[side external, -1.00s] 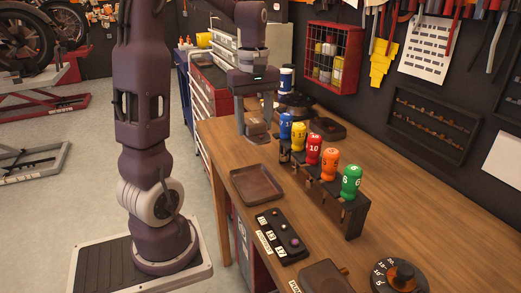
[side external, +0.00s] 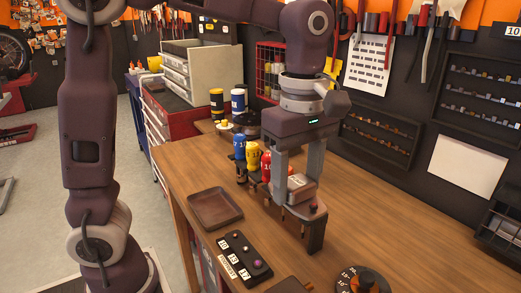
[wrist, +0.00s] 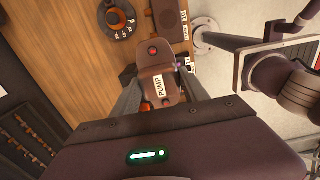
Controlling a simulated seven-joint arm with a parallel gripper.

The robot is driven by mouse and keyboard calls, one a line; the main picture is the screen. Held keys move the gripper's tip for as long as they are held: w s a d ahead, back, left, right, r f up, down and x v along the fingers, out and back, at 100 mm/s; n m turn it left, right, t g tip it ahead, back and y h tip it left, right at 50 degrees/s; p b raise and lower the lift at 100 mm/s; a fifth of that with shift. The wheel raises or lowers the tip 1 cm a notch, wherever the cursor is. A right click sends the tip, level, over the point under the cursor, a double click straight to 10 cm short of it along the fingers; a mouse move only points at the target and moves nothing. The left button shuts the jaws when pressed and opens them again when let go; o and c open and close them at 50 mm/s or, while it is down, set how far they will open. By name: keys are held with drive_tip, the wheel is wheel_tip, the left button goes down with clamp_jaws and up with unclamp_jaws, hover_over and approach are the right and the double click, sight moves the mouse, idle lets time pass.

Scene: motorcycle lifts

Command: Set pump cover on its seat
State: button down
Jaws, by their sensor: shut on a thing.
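My gripper (side external: 293,193) points down and is shut on the pump cover (side external: 296,187), a brownish-grey piece with a pale label on top. It is held at or above the near end of the driver rack; the gap below cannot be judged. In the wrist view the cover (wrist: 158,68) sits between the fingertips (wrist: 155,100), with a white PUMP label and a red dot at its far end. The seat is not clearly seen; a brown edge (side external: 292,287) at the bottom of the side view may be part of it.
The driver rack (side external: 311,240) holds coloured numbered handles and stands below my gripper. A black strip with knobs (side external: 237,257), a brown tray (side external: 215,207) and a round dial (side external: 362,281) lie on the bench. Bench wood (side external: 395,220) right of the rack is clear.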

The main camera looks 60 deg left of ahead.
sight(312, 216)
drive_tip(key=s+d, duration=0.1)
drive_tip(key=d, duration=0.1)
drive_tip(key=s+d, duration=0.1)
drive_tip(key=d, duration=0.2)
drive_tip(key=s+d, duration=0.1)
drive_tip(key=d, duration=0.1)
drive_tip(key=shift+s+d, duration=0.35)
drive_tip(key=shift+s, duration=0.05)
drive_tip(key=f, duration=1.1)
drive_tip(key=shift+s+d, duration=0.15)
drive_tip(key=shift+d, duration=0.05)
drive_tip(key=shift+f, duration=2.2)
drive_tip(key=shift+f, duration=0.85)
drive_tip(key=shift+c, duration=2.4)
unclamp_jaws()
drive_tip(key=s+a+r+m+t+h, duration=0.1)
drive_tip(key=s+a+r+m, duration=0.1)
drive_tip(key=a+r+m, duration=0.35)
drive_tip(key=s+a+r+m+t, duration=0.1)
drive_tip(key=a+r+m, duration=0.15)
drive_tip(key=r, duration=0.65)
drive_tip(key=s+a+r+m+t+y, duration=0.1)
drive_tip(key=s+a+m+t, duration=0.2)
drive_tip(key=s+a+m, duration=0.4)
drive_tip(key=s+m, duration=0.1)
drive_tip(key=m, duration=0.2)
drive_tip(key=shift+t, duration=0.3)
